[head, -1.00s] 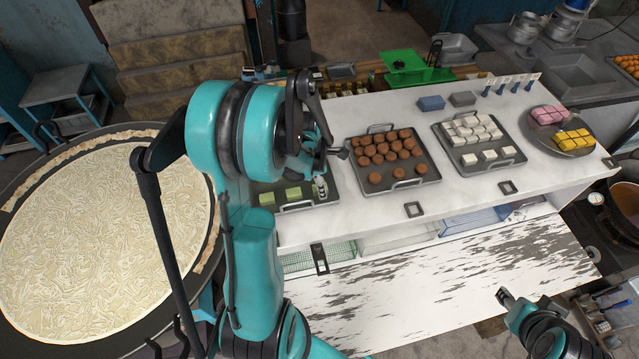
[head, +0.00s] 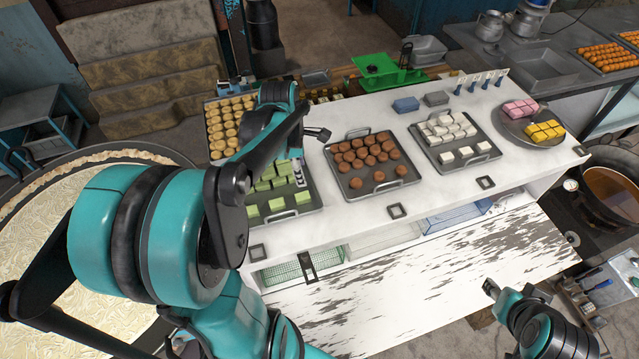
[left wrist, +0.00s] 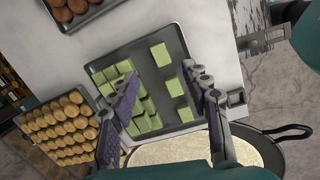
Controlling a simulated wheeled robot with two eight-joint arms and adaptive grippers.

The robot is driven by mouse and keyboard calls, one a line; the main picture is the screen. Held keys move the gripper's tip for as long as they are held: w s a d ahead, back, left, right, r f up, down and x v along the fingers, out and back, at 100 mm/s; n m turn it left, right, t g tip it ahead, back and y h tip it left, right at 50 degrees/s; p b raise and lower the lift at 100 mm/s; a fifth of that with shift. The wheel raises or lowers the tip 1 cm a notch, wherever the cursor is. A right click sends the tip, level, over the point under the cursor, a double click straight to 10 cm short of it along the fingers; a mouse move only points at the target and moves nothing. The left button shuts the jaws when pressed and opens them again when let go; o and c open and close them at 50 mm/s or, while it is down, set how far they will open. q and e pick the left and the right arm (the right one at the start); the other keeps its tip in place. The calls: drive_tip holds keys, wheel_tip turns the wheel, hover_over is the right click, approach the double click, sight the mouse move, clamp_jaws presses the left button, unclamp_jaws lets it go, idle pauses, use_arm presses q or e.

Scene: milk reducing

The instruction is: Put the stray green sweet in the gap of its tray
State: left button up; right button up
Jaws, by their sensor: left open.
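Green square sweets sit on a dark metal tray (head: 312,205), which also shows in the left wrist view (left wrist: 176,40). Several are grouped at the back. Three stand apart in a front row: one green sweet (left wrist: 160,54), a middle one (left wrist: 174,86) and another (left wrist: 185,113). I cannot tell which is the stray, and a finger hides part of the group. My left gripper (left wrist: 168,102) is open above the tray, its fingers either side of the sweets, holding nothing; it also shows in the head view (head: 309,156). My right gripper (head: 490,288) is low at right, away from the trays.
A tray of brown sweets (head: 350,188) and a tray of white sweets (head: 485,160) stand to the right on the white counter (head: 405,190). A plate (head: 508,130) holds pink and yellow sweets. Round golden pastries (head: 228,118) lie behind left. A large pan (head: 30,205) is at left.

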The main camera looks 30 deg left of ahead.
use_arm(q)
drive_tip(key=s+d+r+m+t, duration=0.2)
drive_tip(key=s+d+m+t, duration=0.1)
drive_tip(key=d+m, duration=0.6)
drive_tip(key=s+d+r+m+t, duration=0.2)
drive_tip(key=d+m, duration=0.6)
drive_tip(key=m, duration=0.9)
drive_tip(key=shift+s+d+r+t+y, duration=0.2)
drive_tip(key=shift+s+d+t+y, duration=0.15)
drive_tip(key=shift+s, duration=0.4)
